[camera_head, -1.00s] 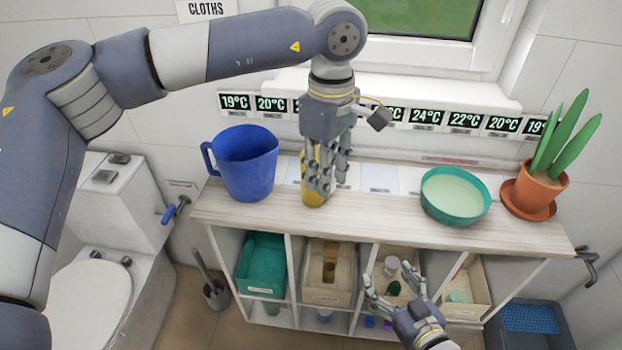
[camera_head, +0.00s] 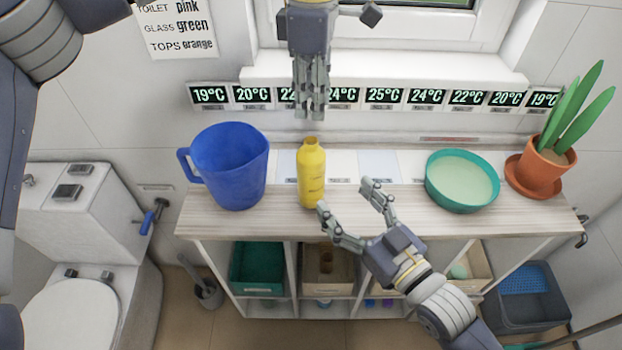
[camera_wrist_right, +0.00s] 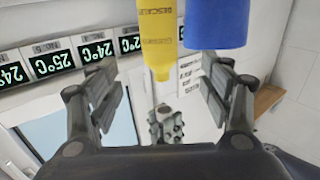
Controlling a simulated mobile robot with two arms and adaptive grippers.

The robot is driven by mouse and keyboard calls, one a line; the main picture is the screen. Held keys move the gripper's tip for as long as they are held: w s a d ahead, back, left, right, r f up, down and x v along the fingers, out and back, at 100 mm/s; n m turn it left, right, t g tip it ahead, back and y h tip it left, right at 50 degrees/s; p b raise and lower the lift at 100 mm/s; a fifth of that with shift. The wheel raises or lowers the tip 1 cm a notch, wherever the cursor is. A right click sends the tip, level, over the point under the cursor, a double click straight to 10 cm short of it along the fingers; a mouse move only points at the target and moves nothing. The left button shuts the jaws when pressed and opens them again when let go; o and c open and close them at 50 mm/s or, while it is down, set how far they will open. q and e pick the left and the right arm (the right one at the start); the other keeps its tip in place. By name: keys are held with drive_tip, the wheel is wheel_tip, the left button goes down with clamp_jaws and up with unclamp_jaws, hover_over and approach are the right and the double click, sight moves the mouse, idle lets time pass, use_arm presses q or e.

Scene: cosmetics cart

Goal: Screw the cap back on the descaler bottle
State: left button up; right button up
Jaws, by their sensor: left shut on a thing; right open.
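The yellow descaler bottle (camera_head: 311,178) stands upright on the cart top, right of the blue jug. Its narrow neck is bare, with no cap visible on it; it also shows upside down in the right wrist view (camera_wrist_right: 158,38). My left gripper (camera_head: 310,112) points down above and behind the bottle, apart from it.
The blue jug (camera_head: 230,168) stands close left of the bottle. A teal bowl (camera_head: 461,182) and a potted plant (camera_head: 543,165) stand at the right. Temperature displays line the wall behind.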

use_arm(q)
drive_tip(key=shift+w+a+f, duration=0.15)
drive_tip(key=shift+w+a, duration=0.1)
drive_tip(key=shift+w, duration=0.1)
use_arm(e)
drive_tip(key=x, duration=1.1)
drive_tip(key=shift+w+a+f, duration=0.1)
drive_tip(key=shift+w+a, duration=0.1)
drive_tip(key=shift+w, duration=0.15)
use_arm(q)
drive_tip(key=shift+s+d, duration=0.1)
use_arm(e)
drive_tip(key=shift+w+a, duration=0.15)
drive_tip(key=c, duration=1.6)
use_arm(q)
hover_over(311, 141)
drive_tip(key=shift+f, duration=2.45)
drive_tip(key=shift+f, duration=0.9)
drive_tip(key=shift+f, duration=0.5)
use_arm(e)
clamp_jaws()
